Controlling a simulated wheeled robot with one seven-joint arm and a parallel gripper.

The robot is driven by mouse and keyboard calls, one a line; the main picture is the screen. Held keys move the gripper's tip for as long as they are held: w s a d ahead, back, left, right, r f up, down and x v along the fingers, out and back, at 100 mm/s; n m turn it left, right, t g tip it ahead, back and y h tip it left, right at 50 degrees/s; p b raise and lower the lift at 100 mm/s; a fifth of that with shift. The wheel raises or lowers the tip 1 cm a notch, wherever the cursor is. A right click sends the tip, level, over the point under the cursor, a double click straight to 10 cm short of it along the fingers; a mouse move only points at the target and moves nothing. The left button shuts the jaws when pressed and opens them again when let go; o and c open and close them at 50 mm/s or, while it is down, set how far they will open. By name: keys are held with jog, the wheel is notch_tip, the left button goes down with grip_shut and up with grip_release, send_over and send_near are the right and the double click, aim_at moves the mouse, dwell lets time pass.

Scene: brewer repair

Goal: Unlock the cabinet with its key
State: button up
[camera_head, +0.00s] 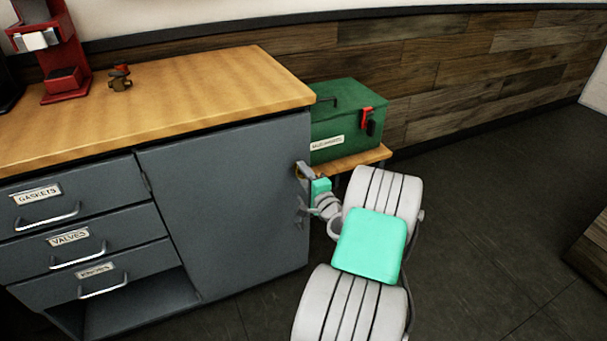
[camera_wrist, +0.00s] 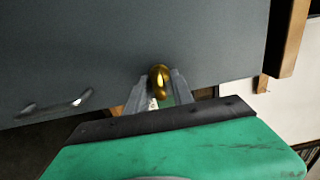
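The grey cabinet (camera_head: 225,200) has a closed door under a wooden top. My gripper (camera_head: 303,180) is at the right edge of this door, below the worktop. In the wrist view my gripper (camera_wrist: 160,88) has its two fingers on either side of a rounded brass-coloured key (camera_wrist: 159,80), close against it, in front of the grey door (camera_wrist: 150,35). A small pale piece shows between the fingers below the brass. The key's shaft and the lock are hidden, so I cannot tell how deep the key sits. A silver handle (camera_wrist: 55,105) is on the door to the left.
A green toolbox (camera_head: 345,118) stands on a low wooden stand (camera_head: 368,160) just behind my arm. Labelled drawers (camera_head: 85,240) are at the left. A red device (camera_head: 55,60) and a small brass-and-red part (camera_head: 120,78) stand on the worktop (camera_head: 200,95).

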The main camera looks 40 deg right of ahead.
jog(key=shift+o, duration=0.2)
jog(key=v, duration=0.7)
jog(key=shift+s+p, duration=0.35)
jog(key=shift+s, duration=0.05)
jog(key=shift+a+r, duration=0.1)
jog(key=shift+a, duration=0.1)
jog(key=w+a+r+n+g+y+p, duration=0.2)
jog(key=w+a+r+n+y+p, duration=0.25)
jog(key=a, duration=0.45)
jog(key=w+a+r+n+g+y+p, duration=0.2)
jog(key=w+a+r+n+y+p, duration=0.15)
jog(key=a+r+n+p, duration=0.35)
jog(key=s+a+r+n+g+p, duration=0.2)
jog(key=a+r+n+g+p, duration=0.1)
jog(key=a, duration=0.3)
jog(key=s+a+r+n+g+p, duration=0.1)
jog(key=a+r+n+g+p, duration=0.15)
jog(key=a, duration=0.45)
jog(key=s+a+r+n+g+h+p, duration=0.1)
jog(key=s+a+r+n+g+p, duration=0.1)
jog(key=s+r+p, duration=0.2)
jog(key=s+a+r+n+g+h+p, duration=0.2)
jog(key=s+a+r+p, duration=0.1)
jog(key=s+r, duration=0.5)
jog(key=s+p, duration=0.1)
jog(key=s, duration=0.2)
jog(key=shift+s+n+g, duration=0.3)
jog(key=shift+g, duration=0.05)
